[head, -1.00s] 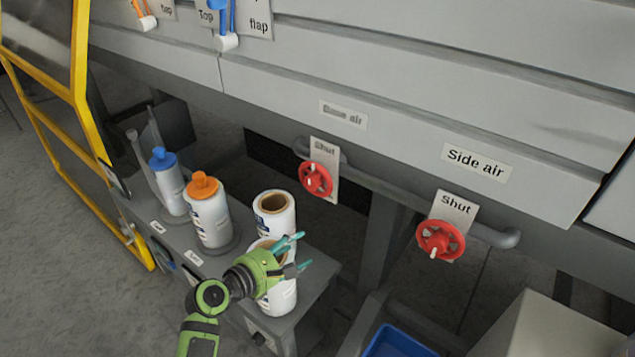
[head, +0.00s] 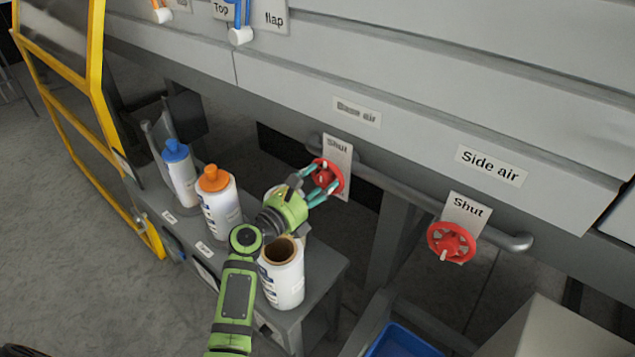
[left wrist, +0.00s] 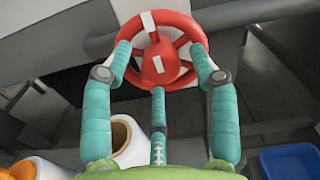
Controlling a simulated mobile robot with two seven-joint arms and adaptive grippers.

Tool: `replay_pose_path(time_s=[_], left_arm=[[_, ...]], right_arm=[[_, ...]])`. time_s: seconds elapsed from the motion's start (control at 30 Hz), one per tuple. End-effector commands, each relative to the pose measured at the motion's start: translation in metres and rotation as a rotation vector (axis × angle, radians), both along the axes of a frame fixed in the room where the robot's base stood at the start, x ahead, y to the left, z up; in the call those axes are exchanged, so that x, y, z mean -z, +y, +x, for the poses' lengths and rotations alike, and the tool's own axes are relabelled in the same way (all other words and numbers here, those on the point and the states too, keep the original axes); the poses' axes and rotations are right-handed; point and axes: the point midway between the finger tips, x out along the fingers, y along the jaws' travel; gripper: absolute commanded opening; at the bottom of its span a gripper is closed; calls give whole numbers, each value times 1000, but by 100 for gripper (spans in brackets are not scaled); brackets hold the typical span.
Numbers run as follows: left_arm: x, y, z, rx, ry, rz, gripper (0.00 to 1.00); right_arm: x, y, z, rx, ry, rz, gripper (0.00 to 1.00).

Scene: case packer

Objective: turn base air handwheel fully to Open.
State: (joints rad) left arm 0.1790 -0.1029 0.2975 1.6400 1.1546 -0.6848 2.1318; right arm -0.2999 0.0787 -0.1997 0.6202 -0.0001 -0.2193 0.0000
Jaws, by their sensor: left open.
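The base air handwheel (head: 327,175) is red with a white mark, mounted on a pipe under the faded "Base air" label (head: 357,111). A plate reading "Shut" (head: 338,150) is behind it. My left gripper (head: 319,183) is at this wheel with its teal fingers spread. In the left wrist view the red wheel (left wrist: 160,62) lies straight ahead, and the left gripper's fingertips (left wrist: 160,60) reach its left and right rim, with the fingers open. I cannot tell whether they touch it. My right gripper is not in view.
The side air handwheel (head: 451,242), also red at a "Shut" plate, is to the right. A blue bin (head: 400,342) is at the bottom.

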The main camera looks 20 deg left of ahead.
Motion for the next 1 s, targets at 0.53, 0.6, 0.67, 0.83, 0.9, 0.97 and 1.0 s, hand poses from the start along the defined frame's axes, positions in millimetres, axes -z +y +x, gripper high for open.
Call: replay_pose_path(time_s=[0.53,0.6,0.67,0.83,0.9,0.97,1.0], left_arm=[[0,0,1,0,-1,1,4],[-1,0,1,0,-2,3,4],[-1,0,1,0,-5,8,4],[-1,0,1,-2,-21,50,4],[-1,0,1,-2,-32,81,4],[-2,0,1,-1,-46,114,4],[-2,0,1,0,-55,140,4]], right_arm=[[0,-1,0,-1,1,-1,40],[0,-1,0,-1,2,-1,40],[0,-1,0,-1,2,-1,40],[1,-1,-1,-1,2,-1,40],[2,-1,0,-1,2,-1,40],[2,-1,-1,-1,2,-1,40],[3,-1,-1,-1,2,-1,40]])
